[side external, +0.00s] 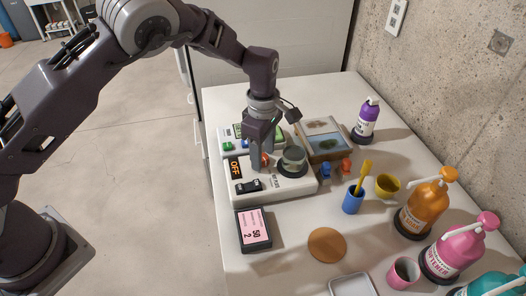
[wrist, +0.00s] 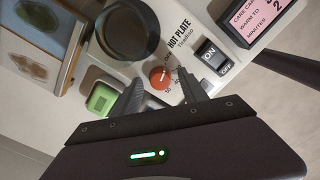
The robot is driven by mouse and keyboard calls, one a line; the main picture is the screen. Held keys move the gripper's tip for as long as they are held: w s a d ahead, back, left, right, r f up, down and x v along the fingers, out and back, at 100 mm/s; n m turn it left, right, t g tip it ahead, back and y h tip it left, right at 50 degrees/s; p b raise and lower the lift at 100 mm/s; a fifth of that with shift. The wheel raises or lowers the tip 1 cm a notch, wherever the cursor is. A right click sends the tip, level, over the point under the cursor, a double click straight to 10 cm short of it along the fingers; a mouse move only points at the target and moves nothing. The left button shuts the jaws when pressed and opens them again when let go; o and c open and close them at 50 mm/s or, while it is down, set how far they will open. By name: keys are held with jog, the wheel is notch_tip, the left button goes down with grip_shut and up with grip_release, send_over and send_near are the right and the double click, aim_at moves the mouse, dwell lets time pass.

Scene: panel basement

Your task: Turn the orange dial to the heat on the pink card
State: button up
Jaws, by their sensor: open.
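The orange dial (wrist: 160,78) is on the white hot plate panel (side external: 285,187), between the hot plate label and a green button. Small numbers ring the dial; I cannot read its setting surely. In the side view only a sliver of the dial (side external: 265,159) shows behind my fingers. My gripper (wrist: 161,84) points down at the dial, open, with one finger on each side; I cannot tell whether they touch it. My gripper (side external: 260,163) also shows in the side view. The pink card (side external: 253,226) stands in a dark frame before the panel and shows 50 and 2.
A round dark-rimmed plate (side external: 292,160) sits right beside my gripper. An ON/OFF switch (side external: 248,186) and an orange OFF display (side external: 236,168) are on the panel.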

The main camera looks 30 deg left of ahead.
jog(key=shift+c, duration=0.2)
grip_shut()
